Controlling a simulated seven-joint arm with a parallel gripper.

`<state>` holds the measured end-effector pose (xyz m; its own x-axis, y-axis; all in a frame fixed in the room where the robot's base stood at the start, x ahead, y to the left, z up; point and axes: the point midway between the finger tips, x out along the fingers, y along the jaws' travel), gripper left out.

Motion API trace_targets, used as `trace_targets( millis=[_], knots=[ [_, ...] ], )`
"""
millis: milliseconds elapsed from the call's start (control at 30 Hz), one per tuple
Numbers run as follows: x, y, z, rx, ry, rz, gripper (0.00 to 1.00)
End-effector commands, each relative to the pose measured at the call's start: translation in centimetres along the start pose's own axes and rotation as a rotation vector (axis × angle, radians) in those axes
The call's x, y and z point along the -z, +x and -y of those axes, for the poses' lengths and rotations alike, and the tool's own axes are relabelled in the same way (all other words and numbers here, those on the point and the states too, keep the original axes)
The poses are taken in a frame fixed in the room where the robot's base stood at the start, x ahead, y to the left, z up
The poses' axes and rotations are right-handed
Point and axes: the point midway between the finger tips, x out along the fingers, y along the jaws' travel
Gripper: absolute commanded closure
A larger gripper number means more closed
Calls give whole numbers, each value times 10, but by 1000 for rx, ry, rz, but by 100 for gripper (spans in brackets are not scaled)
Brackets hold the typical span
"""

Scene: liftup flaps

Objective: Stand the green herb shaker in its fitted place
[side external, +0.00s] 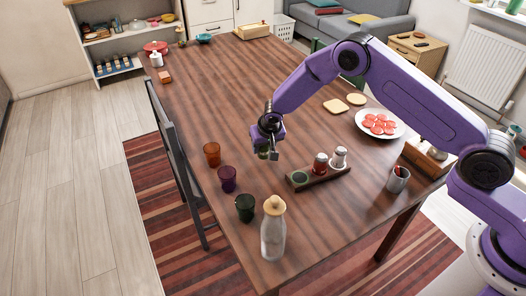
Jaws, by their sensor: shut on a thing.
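My gripper (269,152) is above the middle of the table and shut on the green herb shaker (262,149), which looks small and dark green and is partly hidden by the fingers. The dark shaker rack (322,180) stands on the table to the right of and nearer than my gripper. Its left place (299,178) shows a green round marking and holds no shaker. A red shaker (320,164) stands in the middle place and a white-and-metal shaker (339,157) in the right one. The held shaker is apart from the rack; its exact tilt and height cannot be told.
Orange (212,154), purple (227,178) and dark green (245,207) cups line the left side. A bottle (273,230) stands at the near edge. A plate of red slices (364,122) and a grey cup (397,179) are on the right. The table between cups and rack is clear.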

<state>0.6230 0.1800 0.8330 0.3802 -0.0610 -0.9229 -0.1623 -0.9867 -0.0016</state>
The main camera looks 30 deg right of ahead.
Motion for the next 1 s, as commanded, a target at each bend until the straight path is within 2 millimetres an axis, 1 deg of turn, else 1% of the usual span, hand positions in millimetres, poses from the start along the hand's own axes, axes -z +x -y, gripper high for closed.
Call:
trace_targets(
  millis=[33,333,400,700,800,1000],
  knots=[
    [-2,-9,-3,-1,-1,1,86],
    [-19,-71,-21,1,-2,0,86],
    [-29,-79,-27,-2,-4,3,86],
    [-61,-115,-48,-1,-2,2,86],
    [-68,-124,-53,-1,-2,2,86],
    [-77,-133,-61,-1,-2,2,86]
  ],
)
